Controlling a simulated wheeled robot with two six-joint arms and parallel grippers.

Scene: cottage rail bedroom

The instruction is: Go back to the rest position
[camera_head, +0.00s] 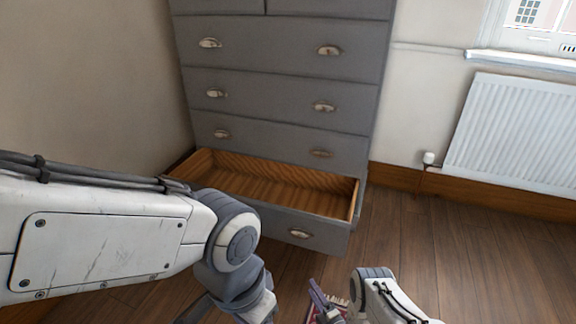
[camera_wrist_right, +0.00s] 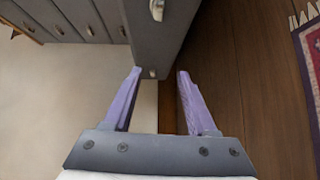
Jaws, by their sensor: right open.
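My right gripper (camera_head: 322,300) is low at the bottom of the head view, in front of the dresser. In the right wrist view its two purple fingers (camera_wrist_right: 158,100) stand apart with nothing between them. My left arm comes in from the left across the front of the grey dresser (camera_head: 275,95). Its gripper end points down near the bottom edge, and its fingers cannot be made out. The dresser's bottom drawer (camera_head: 307,238) is pulled out and looks empty inside. The drawers above it are shut.
A white radiator (camera_head: 515,132) hangs on the wall at right below a window sill (camera_head: 520,60). A fringed red rug (camera_wrist_right: 312,50) lies on the floor at the right of the wrist view. The wooden floor (camera_head: 440,245) right of the dresser is clear.

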